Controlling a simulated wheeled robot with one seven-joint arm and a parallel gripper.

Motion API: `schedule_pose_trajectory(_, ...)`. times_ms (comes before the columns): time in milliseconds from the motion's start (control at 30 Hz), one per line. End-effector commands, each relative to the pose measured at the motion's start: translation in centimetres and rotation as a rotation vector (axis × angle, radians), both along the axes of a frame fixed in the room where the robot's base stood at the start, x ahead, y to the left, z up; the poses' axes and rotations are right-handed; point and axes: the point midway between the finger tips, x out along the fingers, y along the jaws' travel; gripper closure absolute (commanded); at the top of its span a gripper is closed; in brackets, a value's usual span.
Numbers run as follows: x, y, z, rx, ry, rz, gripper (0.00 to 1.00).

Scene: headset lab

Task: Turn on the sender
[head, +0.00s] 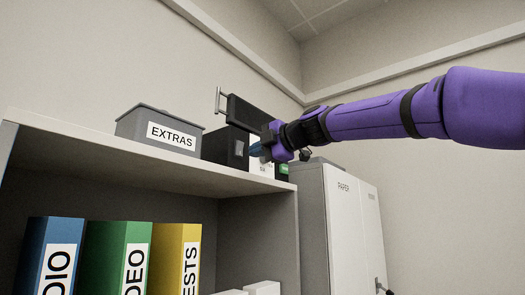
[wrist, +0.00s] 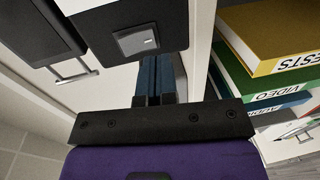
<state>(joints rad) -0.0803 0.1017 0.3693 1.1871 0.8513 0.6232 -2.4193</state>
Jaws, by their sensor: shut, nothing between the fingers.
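A dark box with a pale face (wrist: 103,28) shows at the top of the wrist view. I cannot read a name on this box. In the head view, a black box (head: 225,147) stands on the shelf beside my gripper (head: 257,149). My gripper's blue fingers (wrist: 160,70) are together and empty, to the right of the switch in the wrist view. I cannot tell whether they touch anything. My gripper partly hides a white label (head: 262,168) in the head view.
A grey bin marked EXTRAS (head: 160,130) stands on the shelf (head: 75,135), left of the black box. Binders (head: 115,255) stand below the shelf. A white cabinet (head: 340,225) is at the right.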

Motion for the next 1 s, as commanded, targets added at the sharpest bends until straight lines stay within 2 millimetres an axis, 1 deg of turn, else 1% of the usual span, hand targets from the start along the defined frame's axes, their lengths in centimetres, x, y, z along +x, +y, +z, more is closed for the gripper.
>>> schedule_pose_trajectory(267,-1.7,-2.2,-0.3,-0.001,-0.001,-0.003,1.0)
schedule_pose_trajectory(600,-4.8,-6.2,-0.9,0.0,0.0,-0.002,1.0)
schedule_pose_trajectory(700,-5.5,-7.0,-1.1,-0.001,0.001,0.0,1.0)
schedule_pose_trajectory(833,-5.9,-7.7,-1.2,0.0,0.0,-0.001,1.0)
schedule_pose_trajectory(1000,-6.1,-7.9,-1.2,0.0,0.0,0.001,1.0)
